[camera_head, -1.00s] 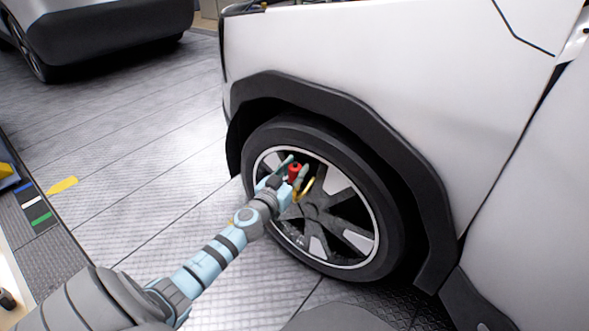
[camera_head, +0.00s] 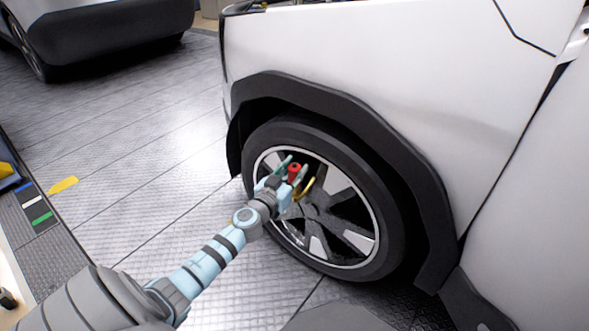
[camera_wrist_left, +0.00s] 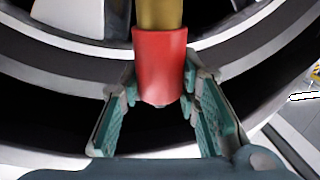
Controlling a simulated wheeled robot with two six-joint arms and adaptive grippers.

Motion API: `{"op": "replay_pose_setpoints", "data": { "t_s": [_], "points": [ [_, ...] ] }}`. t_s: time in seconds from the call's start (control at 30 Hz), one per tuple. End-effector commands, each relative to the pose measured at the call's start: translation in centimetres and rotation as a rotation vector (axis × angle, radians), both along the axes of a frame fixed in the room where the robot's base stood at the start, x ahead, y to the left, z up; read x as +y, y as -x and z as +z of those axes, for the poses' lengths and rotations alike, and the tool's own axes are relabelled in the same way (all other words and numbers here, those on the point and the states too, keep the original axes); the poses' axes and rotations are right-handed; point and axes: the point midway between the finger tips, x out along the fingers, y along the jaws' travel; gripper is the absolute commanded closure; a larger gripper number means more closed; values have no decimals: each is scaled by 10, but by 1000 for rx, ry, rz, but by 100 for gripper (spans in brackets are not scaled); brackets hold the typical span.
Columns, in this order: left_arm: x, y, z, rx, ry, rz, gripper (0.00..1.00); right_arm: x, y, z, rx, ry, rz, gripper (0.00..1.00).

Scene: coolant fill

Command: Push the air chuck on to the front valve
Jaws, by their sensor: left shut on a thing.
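The air chuck (camera_head: 294,170) has a red body, held at the upper left of the front wheel (camera_head: 325,232). In the left wrist view the red chuck (camera_wrist_left: 160,62) stands between the fingertips, with a brass-coloured part (camera_wrist_left: 159,14) above it. My left gripper (camera_head: 292,175) is shut on the chuck; its fingers (camera_wrist_left: 160,92) also show in the left wrist view. A yellow curved piece (camera_head: 306,188) shows just right of the fingers. The valve itself is hidden, so I cannot tell whether the chuck touches it. My right gripper is not in view.
The white car body (camera_head: 380,60) and black wheel arch (camera_head: 350,105) overhang the wheel. Open metal floor (camera_head: 150,130) lies left of the wheel. A yellow floor mark (camera_head: 63,185) is at the left.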

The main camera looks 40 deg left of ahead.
Motion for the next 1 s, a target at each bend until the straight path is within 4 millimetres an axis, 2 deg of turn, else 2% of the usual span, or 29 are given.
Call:
{"op": "replay_pose_setpoints", "data": {
  "t_s": [0.87,1.0],
  "points": [
    [-1,-1,1,-2,0,0,100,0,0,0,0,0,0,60],
    [-1,-1,9,-3,-1,0,100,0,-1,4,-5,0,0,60]
  ]
}}
